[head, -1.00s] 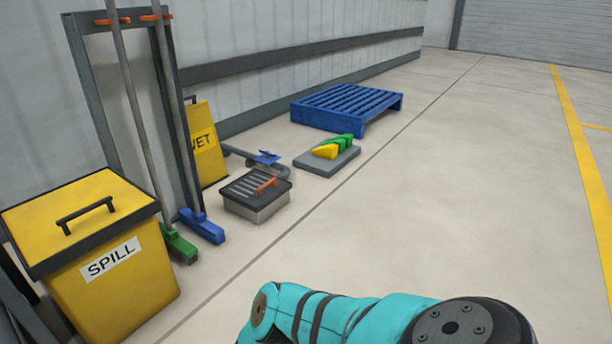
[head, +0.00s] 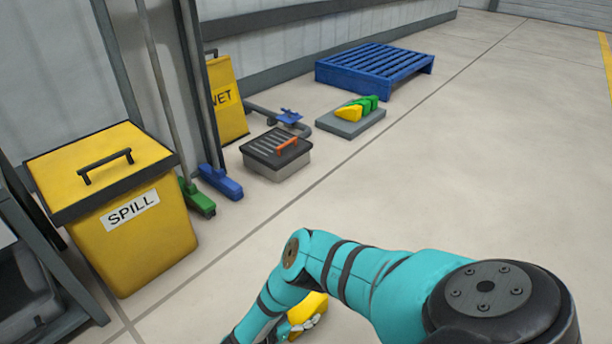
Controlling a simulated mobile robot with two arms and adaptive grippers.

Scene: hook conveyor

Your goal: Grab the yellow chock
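A yellow chock (head: 348,113) rests on a grey slab (head: 338,124) on the floor, close beside green chocks (head: 369,103). My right gripper (head: 302,326) shows at the bottom, partly hidden by my teal arm, far nearer to me than the slab. A yellow piece (head: 309,307) shows right at this gripper, mostly covered by the arm. I cannot tell what it is or whether the fingers close on it. My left gripper is out of view.
A yellow SPILL bin (head: 140,243), a green broom (head: 197,199), a blue broom (head: 221,182) and a grey box with a grated lid (head: 276,160) stand along the wall. A blue pallet (head: 374,70) lies behind the slab. Floor to the right is clear.

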